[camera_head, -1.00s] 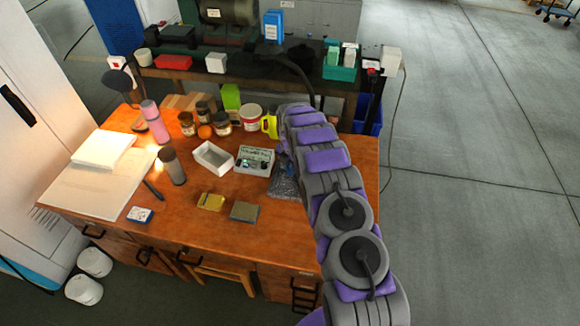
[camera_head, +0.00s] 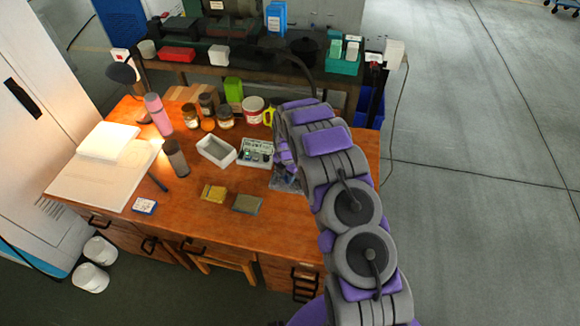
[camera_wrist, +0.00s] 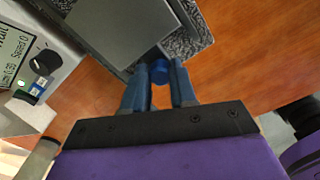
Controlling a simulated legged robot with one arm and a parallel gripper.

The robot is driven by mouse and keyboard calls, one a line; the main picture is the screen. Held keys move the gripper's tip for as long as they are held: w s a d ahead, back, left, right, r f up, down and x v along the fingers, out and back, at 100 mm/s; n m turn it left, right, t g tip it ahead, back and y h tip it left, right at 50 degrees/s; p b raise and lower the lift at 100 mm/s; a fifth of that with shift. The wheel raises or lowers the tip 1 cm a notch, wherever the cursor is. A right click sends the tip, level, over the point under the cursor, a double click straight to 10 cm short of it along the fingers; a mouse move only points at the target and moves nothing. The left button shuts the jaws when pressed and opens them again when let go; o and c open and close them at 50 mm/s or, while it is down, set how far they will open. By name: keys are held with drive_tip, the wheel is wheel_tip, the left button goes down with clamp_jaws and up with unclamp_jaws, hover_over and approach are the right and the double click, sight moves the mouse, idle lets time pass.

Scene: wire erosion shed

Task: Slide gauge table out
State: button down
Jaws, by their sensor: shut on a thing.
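The gauge table shows in the wrist view as a flat grey plate (camera_wrist: 125,22) over a dark speckled base (camera_wrist: 190,45). A round blue knob (camera_wrist: 159,71) sits at the plate's near edge. My gripper (camera_wrist: 159,84) is shut on this knob, one blue-grey finger on each side. In the head view, a small part of the speckled base (camera_head: 284,184) shows on the right of the wooden bench, beside my arm. My arm hides the knob and most of the gauge table there.
A gauge box (camera_head: 256,153) with a display (camera_wrist: 12,52) stands close left of the gauge table. Jars stand behind. Bare wood lies right of my gripper.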

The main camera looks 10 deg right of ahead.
drive_tip(key=shift+s+a, duration=0.2)
drive_tip(key=shift+s, duration=0.25)
drive_tip(key=shift+s+a, duration=0.2)
drive_tip(key=shift+s, duration=0.25)
drive_tip(key=c, duration=1.1)
unclamp_jaws()
drive_tip(key=shift+s, duration=0.1)
drive_tip(key=shift+o, duration=1)
drive_tip(key=shift+a, duration=0.1)
drive_tip(key=shift+r, duration=0.15)
drive_tip(key=shift+r, duration=0.25)
wheel_tip(320, 180, up, 16)
drive_tip(key=p, duration=0.1)
drive_tip(key=shift+r+p, duration=0.2)
drive_tip(key=shift+p, duration=0.15)
drive_tip(key=shift+a, duration=0.1)
